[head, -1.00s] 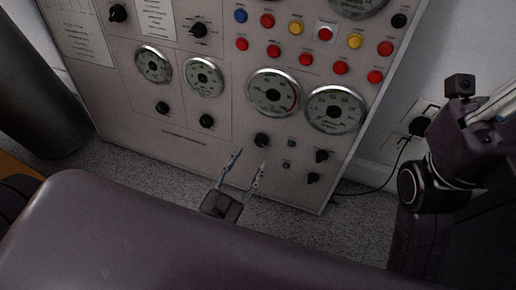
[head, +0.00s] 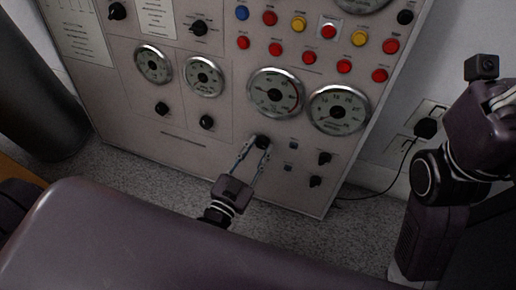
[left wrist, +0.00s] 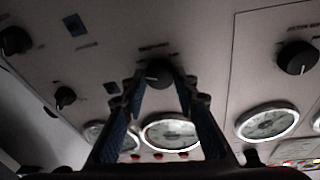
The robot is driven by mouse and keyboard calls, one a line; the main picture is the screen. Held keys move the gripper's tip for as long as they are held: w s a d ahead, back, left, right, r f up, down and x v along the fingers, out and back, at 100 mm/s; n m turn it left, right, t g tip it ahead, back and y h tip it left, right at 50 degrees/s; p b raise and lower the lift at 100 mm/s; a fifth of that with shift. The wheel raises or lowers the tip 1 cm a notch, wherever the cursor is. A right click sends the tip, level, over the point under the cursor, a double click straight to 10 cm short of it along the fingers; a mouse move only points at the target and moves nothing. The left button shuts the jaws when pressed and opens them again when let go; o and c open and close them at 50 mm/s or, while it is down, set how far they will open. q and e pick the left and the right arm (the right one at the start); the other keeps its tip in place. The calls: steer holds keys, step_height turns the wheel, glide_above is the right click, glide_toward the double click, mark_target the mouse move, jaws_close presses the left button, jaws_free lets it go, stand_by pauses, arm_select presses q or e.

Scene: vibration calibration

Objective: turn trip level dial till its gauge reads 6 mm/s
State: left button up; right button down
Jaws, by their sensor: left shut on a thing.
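The black dial (head: 262,142) sits low on the grey panel, below a round white-faced gauge (head: 275,92) with a red arc on its right side. The gauge's needle and figures are too small to read surely, and the dial's label is unreadable. My left gripper (head: 257,151) reaches up to this dial with a finger on each side and is shut on it. The left wrist view shows the dial (left wrist: 158,73) between the blue-padded fingertips (left wrist: 161,80), with a gauge (left wrist: 170,132) beyond it. My right arm shows at the right; its fingers are out of view.
More gauges (head: 339,109) and black knobs (head: 207,122) sit close by on the panel (head: 180,137). Two small knobs (head: 324,158) are right of the dial. Coloured buttons (head: 309,57) are above. A black cable (head: 402,165) hangs from a wall socket at the right.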

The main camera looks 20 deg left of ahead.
arm_select(q)
steer(key=shift+c, duration=1)
